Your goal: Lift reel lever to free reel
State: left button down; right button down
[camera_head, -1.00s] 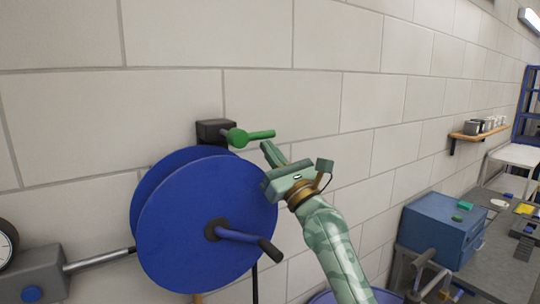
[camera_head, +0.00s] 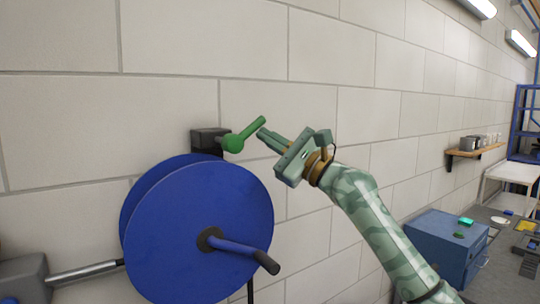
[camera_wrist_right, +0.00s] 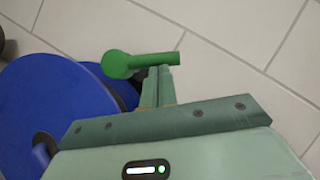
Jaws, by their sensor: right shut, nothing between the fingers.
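The green reel lever (camera_head: 245,133) is on a black block (camera_head: 208,140) on the wall above the blue reel (camera_head: 200,226). It tilts up to the right from its round hub. My right gripper (camera_head: 264,135) is shut and empty, with its fingertips close under the lever's arm. In the right wrist view, the lever (camera_wrist_right: 150,61) crosses just beyond the fingertips (camera_wrist_right: 159,70); I cannot tell whether they touch. The reel (camera_wrist_right: 60,105) is at the left there. My left gripper is not in view.
The reel's crank handle (camera_head: 240,250) sticks out towards me. A blue box (camera_head: 445,243) stands on a cluttered bench at the right. The wall above the lever is clear.

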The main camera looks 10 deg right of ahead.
aim_at(262, 122)
jog(key=n, duration=0.1)
jog(key=r+n+g+p, duration=0.1)
jog(key=shift+a+r+n, duration=0.15)
jog(key=shift+r+n, duration=0.15)
jog(key=shift+s+a+r+n+g+p, duration=0.2)
jog(key=shift+a+r+n+g+p, duration=0.25)
jog(key=shift+n+g+p, duration=0.6)
jog(key=shift+s+a+r+n+g+p, duration=0.2)
jog(key=shift+r+n+g+p, duration=0.4)
jog(key=shift+p, duration=0.95)
jog(key=shift+w+f+t, duration=0.1)
jog(key=shift+t, duration=0.15)
